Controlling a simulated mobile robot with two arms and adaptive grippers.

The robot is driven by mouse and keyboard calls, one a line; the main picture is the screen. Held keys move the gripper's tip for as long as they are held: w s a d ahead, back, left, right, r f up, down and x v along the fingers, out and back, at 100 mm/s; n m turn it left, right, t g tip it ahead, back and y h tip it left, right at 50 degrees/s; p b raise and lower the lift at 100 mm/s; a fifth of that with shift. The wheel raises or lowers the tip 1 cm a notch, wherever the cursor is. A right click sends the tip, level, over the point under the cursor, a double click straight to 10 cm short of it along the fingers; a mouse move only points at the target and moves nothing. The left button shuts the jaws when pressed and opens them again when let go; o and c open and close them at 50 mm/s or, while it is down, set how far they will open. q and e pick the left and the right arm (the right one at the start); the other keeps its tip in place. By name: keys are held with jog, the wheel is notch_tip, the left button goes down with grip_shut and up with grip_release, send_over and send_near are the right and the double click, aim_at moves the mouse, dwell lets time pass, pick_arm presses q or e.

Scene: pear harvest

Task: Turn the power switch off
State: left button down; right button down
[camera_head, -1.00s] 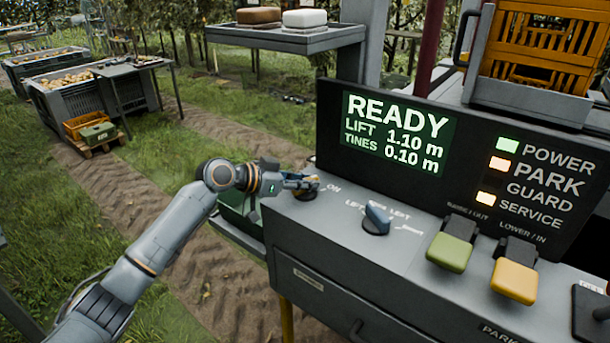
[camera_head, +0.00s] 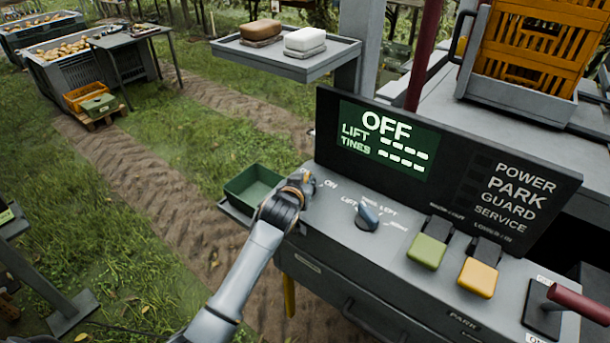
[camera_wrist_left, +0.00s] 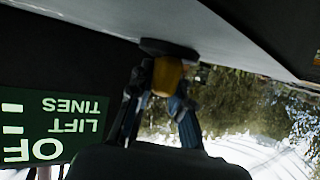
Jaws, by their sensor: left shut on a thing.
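The power switch shows in the left wrist view as a yellow-orange knob (camera_wrist_left: 168,76) on a dark round base against the grey panel. My left gripper (camera_wrist_left: 158,98) is shut on it, with a finger on either side. In the head view my left gripper (camera_head: 304,182) is at the panel's left end, beside the "ON" mark, and mostly hides the switch. The display (camera_head: 385,140) reads "OFF", with dashes for lift and tines. The lamps beside POWER, PARK, GUARD and SERVICE (camera_head: 515,198) are dark. My right gripper is not in view.
Green (camera_head: 427,252) and yellow (camera_head: 478,278) paddles and a red-handled lever (camera_head: 575,302) are farther right. A green bin (camera_head: 252,190) sits just left of the panel. A shelf (camera_head: 285,62) stands behind.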

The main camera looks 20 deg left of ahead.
pick_arm(q)
jog(key=shift+d+n+y, duration=0.1)
jog(key=shift+n+y, duration=0.6)
jog(key=shift+y, duration=0.1)
jog(key=shift+y+b, duration=0.3)
jog(key=c, duration=1.2)
grip_release()
jog(key=v, duration=1.2)
jog(key=shift+r, duration=0.1)
